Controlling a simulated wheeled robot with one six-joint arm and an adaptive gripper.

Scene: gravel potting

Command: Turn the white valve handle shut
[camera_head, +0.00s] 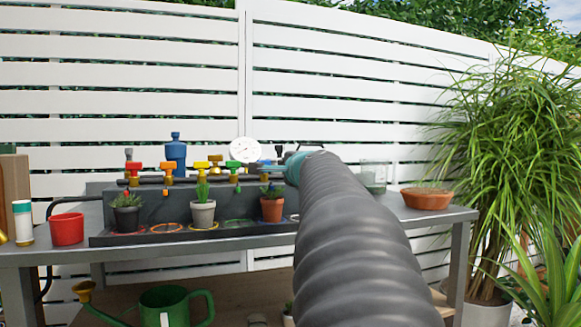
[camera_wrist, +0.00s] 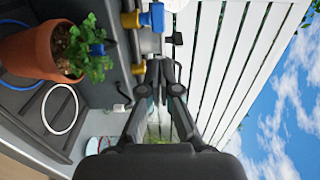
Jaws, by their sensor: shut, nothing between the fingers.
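My gripper (camera_wrist: 163,66) is shut and empty in the wrist view. Its fingertips are close to the pipe row, beside a brass valve body (camera_wrist: 137,70). I cannot make out the white handle itself; the fingers may cover it in the wrist view, and my arm covers that end of the row in the head view. A small white-tipped outlet (camera_wrist: 121,106) shows below the brass body. I cannot tell whether the fingers touch anything.
A blue valve handle (camera_wrist: 152,17) is close above the fingers in the wrist view, near a potted plant (camera_wrist: 45,52). Red (camera_head: 137,168), yellow (camera_head: 201,166) and green (camera_head: 236,166) handles line the manifold. A glass jar (camera_head: 374,176) and terracotta bowl (camera_head: 427,198) stand right.

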